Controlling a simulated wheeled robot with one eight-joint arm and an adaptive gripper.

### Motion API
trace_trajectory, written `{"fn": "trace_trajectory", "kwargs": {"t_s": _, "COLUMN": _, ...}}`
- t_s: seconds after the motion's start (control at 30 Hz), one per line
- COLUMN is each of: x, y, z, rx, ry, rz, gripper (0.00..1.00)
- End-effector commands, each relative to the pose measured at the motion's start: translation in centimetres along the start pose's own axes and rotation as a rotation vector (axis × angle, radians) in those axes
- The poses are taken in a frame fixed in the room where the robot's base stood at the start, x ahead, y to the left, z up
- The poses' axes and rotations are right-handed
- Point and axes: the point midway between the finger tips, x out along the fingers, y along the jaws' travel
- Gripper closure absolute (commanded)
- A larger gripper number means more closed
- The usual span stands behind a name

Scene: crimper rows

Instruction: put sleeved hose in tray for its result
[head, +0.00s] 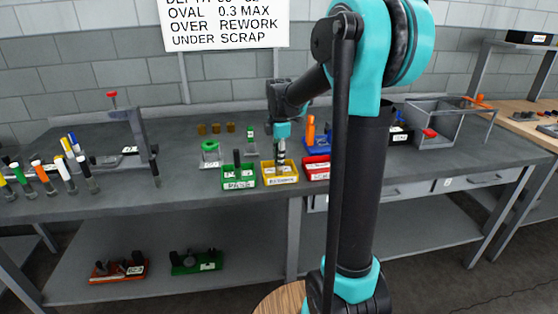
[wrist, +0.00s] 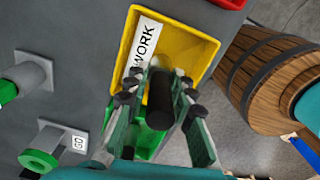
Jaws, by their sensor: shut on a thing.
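My gripper (head: 281,146) is over the yellow tray (head: 280,180) on the bench. In the wrist view my gripper (wrist: 158,98) is shut on a black sleeved hose (wrist: 160,92), seen nearly end-on. The yellow tray (wrist: 190,45) lies behind it, with a label ending in "WORK". The hose's lower end is hidden, so I cannot tell whether it touches the tray floor. The green tray (head: 239,185) stands left of the yellow one and has a dark upright piece in it. The red tray (head: 316,174) stands on the right, partly behind my arm.
A green-topped gauge (head: 210,149) stands behind the green tray. Several coloured hoses (head: 62,172) stand at the bench's left. A wall sign (head: 225,22) says over is rework, under is scrap. A barrel (wrist: 270,80) stands beside the bench.

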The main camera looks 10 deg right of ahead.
Motion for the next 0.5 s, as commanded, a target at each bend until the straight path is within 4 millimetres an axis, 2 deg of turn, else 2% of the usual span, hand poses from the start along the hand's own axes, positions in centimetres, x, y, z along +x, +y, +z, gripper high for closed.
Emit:
{"fn": "trace_trajectory", "kwargs": {"t_s": 0.27, "x": 0.22, "y": 0.03, "z": 0.0, "rx": 0.0, "ry": 0.0, "rz": 0.0, "gripper": 1.0}}
{"fn": "trace_trajectory", "kwargs": {"t_s": 0.3, "x": 0.21, "y": 0.03, "z": 0.0, "rx": 0.0, "ry": 0.0, "rz": 0.0, "gripper": 0.72}}
{"fn": "trace_trajectory", "kwargs": {"t_s": 0.43, "x": 0.2, "y": 0.03, "z": 0.0, "rx": 0.0, "ry": 0.0, "rz": 0.0, "gripper": 0.56}}
{"fn": "trace_trajectory", "kwargs": {"t_s": 0.5, "x": 0.19, "y": 0.03, "z": 0.0, "rx": 0.0, "ry": 0.0, "rz": 0.0, "gripper": 0.55}}
